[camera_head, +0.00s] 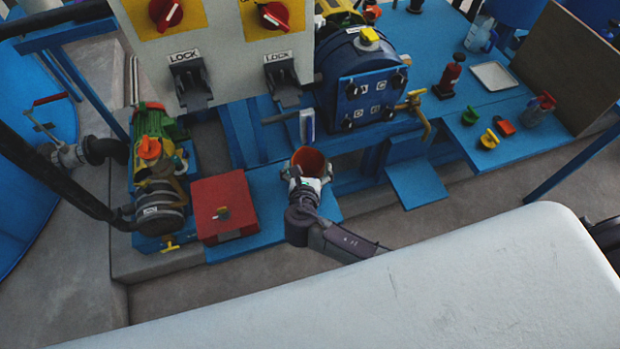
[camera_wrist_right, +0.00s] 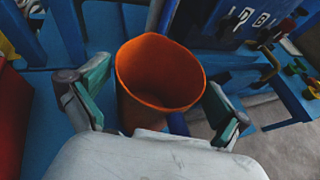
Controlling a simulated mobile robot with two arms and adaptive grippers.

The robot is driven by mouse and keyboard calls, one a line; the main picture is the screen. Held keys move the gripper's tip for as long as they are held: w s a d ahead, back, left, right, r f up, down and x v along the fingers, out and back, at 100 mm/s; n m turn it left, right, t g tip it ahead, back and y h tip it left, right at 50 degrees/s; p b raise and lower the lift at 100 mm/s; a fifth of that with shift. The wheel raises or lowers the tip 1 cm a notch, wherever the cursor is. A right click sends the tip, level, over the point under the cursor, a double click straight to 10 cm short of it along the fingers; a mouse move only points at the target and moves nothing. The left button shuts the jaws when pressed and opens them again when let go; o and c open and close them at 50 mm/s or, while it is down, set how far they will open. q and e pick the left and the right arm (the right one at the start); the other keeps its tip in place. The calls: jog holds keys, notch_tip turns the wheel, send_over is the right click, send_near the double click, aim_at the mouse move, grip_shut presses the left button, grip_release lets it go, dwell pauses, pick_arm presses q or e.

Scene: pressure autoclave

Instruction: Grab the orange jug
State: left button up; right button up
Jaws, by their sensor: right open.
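The orange jug (camera_head: 309,162) stands on the blue bench near its front edge, below the blue autoclave, with its open top facing up. In the right wrist view the jug (camera_wrist_right: 160,75) sits between the two spread fingers of my right gripper (camera_wrist_right: 157,110). The fingers are on either side of it, with a gap visible near the rim. The jug's lower part is hidden by the gripper's body. In the head view my right gripper (camera_head: 305,188) is at the jug's near side. My left gripper is not in view.
A red box (camera_head: 224,205) lies left of the jug. A pump (camera_head: 158,195) is at the left. Small coloured parts (camera_head: 489,139) and a bottle (camera_head: 538,110) are at the right.

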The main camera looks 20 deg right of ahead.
jog(key=c, duration=1.3)
jog(key=shift+r, duration=0.1)
